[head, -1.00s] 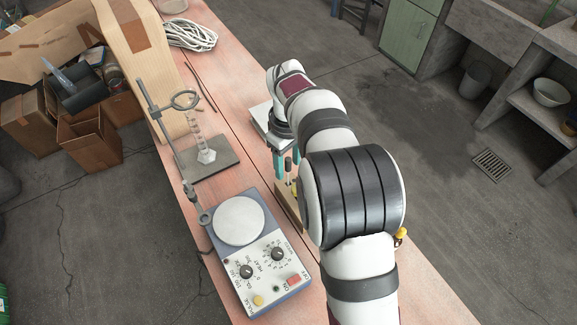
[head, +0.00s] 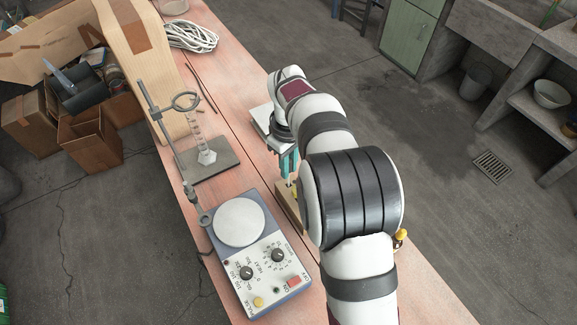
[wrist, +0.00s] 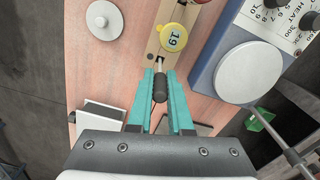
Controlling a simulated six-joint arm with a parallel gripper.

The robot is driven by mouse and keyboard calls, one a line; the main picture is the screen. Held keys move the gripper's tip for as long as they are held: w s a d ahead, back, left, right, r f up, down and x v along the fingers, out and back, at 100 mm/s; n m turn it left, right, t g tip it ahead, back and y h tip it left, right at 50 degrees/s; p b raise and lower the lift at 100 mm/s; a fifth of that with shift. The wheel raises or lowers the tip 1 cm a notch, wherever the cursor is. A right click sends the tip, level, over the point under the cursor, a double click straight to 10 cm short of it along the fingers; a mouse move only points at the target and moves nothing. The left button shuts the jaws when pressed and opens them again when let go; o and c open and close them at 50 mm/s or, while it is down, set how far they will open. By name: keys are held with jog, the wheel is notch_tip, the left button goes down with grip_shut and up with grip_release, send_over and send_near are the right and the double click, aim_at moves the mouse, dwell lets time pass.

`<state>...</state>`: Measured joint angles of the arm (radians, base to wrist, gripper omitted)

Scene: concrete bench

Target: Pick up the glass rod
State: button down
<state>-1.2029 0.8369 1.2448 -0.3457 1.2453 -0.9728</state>
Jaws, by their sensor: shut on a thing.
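My gripper (wrist: 160,78) points down over a wooden block (wrist: 172,45), and its teal fingers are shut on the dark, ribbed end of a thin rod. I take this rod to be the glass rod (wrist: 161,68). A short pale length of it shows beyond the fingertips, against a dark opening in the block. How deep it sits there I cannot tell. In the head view the teal fingers (head: 288,163) are partly behind my arm, above the block (head: 288,207), and the rod is hard to make out.
A yellow round piece marked 19 (wrist: 173,37) sits on the block. A hotplate stirrer (head: 262,262) stands close on the left, with a stand and ring (head: 185,101) behind it. A white box-like object (wrist: 102,113) is nearby. Coiled cord (head: 190,36) lies far back.

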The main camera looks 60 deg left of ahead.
notch_tip(320, 180, up, 4)
jog(key=shift+f, duration=0.1)
jog(key=w+d+r, duration=0.7)
jog(key=d+r, duration=0.2)
jog(key=r, duration=0.3)
jog(key=shift+r, duration=0.3)
jog(key=shift+w+d, duration=0.1)
jog(key=shift+d, duration=0.05)
